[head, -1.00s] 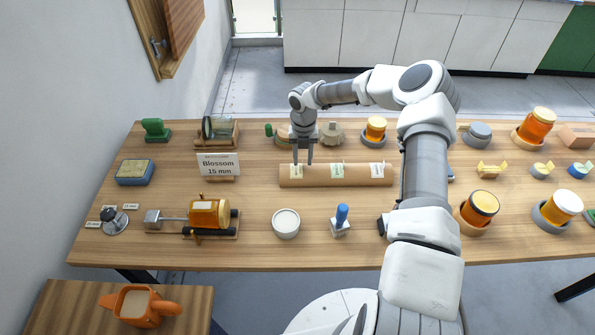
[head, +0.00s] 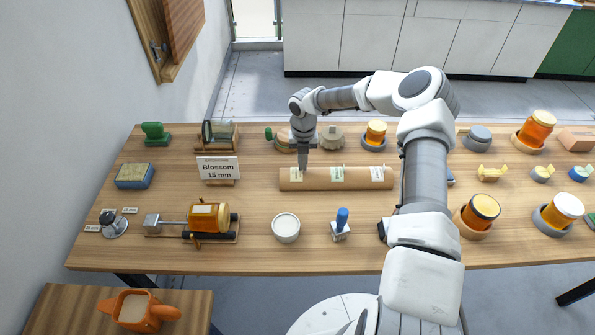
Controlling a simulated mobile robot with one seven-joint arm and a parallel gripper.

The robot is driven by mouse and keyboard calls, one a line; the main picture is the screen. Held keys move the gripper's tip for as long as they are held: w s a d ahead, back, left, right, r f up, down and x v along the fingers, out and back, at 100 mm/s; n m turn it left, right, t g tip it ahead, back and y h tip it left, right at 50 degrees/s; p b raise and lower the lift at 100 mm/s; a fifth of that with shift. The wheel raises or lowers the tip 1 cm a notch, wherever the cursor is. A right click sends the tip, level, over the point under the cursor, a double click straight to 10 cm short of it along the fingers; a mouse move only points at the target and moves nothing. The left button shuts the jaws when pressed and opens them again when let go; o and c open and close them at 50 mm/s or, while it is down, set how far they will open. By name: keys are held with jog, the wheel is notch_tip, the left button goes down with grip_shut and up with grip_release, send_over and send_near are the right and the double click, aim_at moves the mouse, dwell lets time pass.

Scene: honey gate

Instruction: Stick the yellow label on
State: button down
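A wooden bar (head: 350,184) lies across the middle of the table and carries three small labels: a pale one at its left end (head: 296,175), a greenish one in the middle (head: 337,174) and a pale one at its right end (head: 377,174). Their colours are hard to tell apart. My gripper (head: 303,168) points down at the left label's upper edge. Its fingers show as one narrow shape, and I cannot tell whether they hold the label. An orange honey jar (head: 203,223) lies on its side in a black-railed cradle, with a pale patch on top.
A sign reading "Blossom 15 mm" (head: 218,168) stands behind the cradle. A white bowl (head: 286,227) and a blue-handled stamp (head: 341,221) stand in front of the bar. More jars (head: 480,209) stand to the right. Table is clear between the cradle and bowl.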

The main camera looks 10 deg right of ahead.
notch_tip(320, 180, up, 8)
jog(key=p, duration=0.4)
dwell(0.7)
